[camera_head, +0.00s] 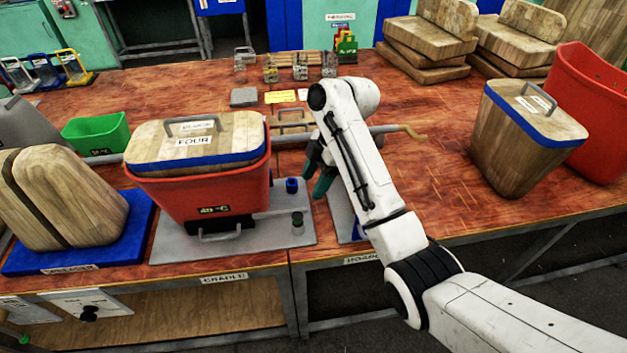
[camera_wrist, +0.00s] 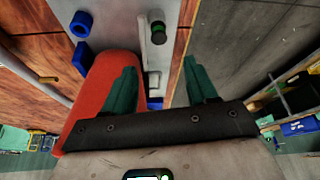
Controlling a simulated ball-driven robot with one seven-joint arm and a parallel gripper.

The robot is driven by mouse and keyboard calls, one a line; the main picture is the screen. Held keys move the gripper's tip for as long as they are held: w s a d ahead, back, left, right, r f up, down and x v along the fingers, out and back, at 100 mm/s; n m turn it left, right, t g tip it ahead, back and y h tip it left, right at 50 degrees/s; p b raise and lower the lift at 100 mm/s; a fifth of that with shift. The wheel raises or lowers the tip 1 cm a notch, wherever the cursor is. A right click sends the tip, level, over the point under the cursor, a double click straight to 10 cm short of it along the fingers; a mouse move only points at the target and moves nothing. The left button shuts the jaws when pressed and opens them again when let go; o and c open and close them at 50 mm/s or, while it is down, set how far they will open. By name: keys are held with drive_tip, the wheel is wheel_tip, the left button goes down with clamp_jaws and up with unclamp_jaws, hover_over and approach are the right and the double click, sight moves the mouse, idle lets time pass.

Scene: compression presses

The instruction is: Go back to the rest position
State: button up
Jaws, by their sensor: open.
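My gripper (camera_head: 318,172) is in front of the middle of the wooden table, just right of the red bin. In the wrist view its two green fingers (camera_wrist: 158,88) are spread apart with nothing between them. My white arm reaches in from the lower right of the head view and hides part of the table behind it. The red bin (camera_head: 205,200) stands on a grey plate with a wooden block labelled FOUR (camera_head: 200,145) in its top. The red bin also shows beside the left finger in the wrist view (camera_wrist: 98,85).
A wooden block with a blue rim (camera_head: 515,145) and another red bin (camera_head: 590,110) stand at the right. A rounded wooden block (camera_head: 65,200) sits on a blue base at the left.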

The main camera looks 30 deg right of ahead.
drive_tip(key=s+a+f+m+h, duration=0.1)
drive_tip(key=s+a+f+m, duration=0.1)
drive_tip(key=s+f+m, duration=0.95)
drive_tip(key=s+d+f+m+h, duration=0.1)
drive_tip(key=s+d+m, duration=0.1)
drive_tip(key=s, duration=1.1)
drive_tip(key=s+d+f+m+h, duration=0.1)
drive_tip(key=s+d+m+h, duration=0.1)
drive_tip(key=s, duration=1.1)
drive_tip(key=shift+d+m+t+h, duration=0.3)
drive_tip(key=shift+d+m, duration=0.3)
drive_tip(key=shift+m, duration=0.45)
drive_tip(key=shift+s+a, duration=0.1)
drive_tip(key=shift+a, duration=0.05)
